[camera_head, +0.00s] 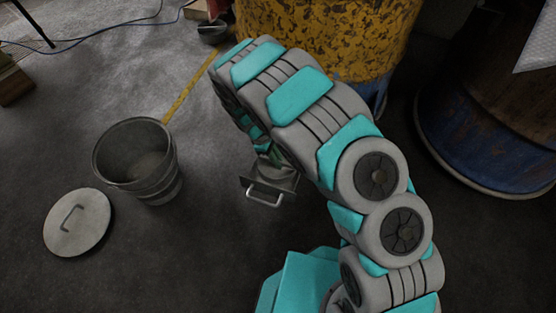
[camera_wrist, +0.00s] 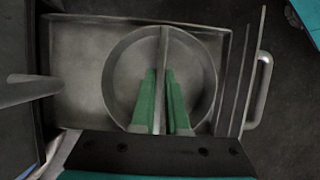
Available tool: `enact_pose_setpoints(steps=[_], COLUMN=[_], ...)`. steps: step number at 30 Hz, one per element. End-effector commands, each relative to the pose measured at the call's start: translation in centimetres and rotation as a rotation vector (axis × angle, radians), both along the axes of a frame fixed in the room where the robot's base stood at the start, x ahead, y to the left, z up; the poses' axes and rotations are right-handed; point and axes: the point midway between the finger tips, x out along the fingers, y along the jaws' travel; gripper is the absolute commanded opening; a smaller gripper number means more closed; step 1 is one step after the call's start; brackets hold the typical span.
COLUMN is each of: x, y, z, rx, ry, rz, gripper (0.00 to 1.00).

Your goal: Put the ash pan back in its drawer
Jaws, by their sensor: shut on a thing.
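In the wrist view, the ash pan (camera_wrist: 125,72) is a round grey metal pan with an upright bar across its middle. My gripper (camera_wrist: 161,75) has its green fingers shut on that bar. The pan lies within the outline of the open rectangular drawer (camera_wrist: 75,50), towards its front end; I cannot tell whether it rests on the drawer floor or hangs above. The drawer's front plate and handle (camera_wrist: 263,90) are at the right. In the head view, the drawer front (camera_head: 262,189) shows below my arm, which hides most of the pan and gripper (camera_head: 273,156).
A grey metal bucket (camera_head: 130,168) stands left of the drawer, with a round lid (camera_head: 77,224) beside it. The patchy yellow barrel (camera_head: 330,35) stands behind my arm. A rusty blue barrel (camera_head: 480,140) is at right. A small dark bowl (camera_head: 212,33) sits at the back.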

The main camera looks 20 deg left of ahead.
Motion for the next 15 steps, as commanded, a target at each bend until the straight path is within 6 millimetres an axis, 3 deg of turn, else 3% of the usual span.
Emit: enact_pose_setpoints(steps=[8,9,15], x=[0.01,0.01,0.01], y=[-0.01,-0.01,-0.01], z=[-0.09,-0.16,-0.13], rx=[0.000,0.000,0.000], ry=[0.000,0.000,0.000], rz=[-0.001,-0.001,-0.001], gripper=[0.00,0.14,0.37])
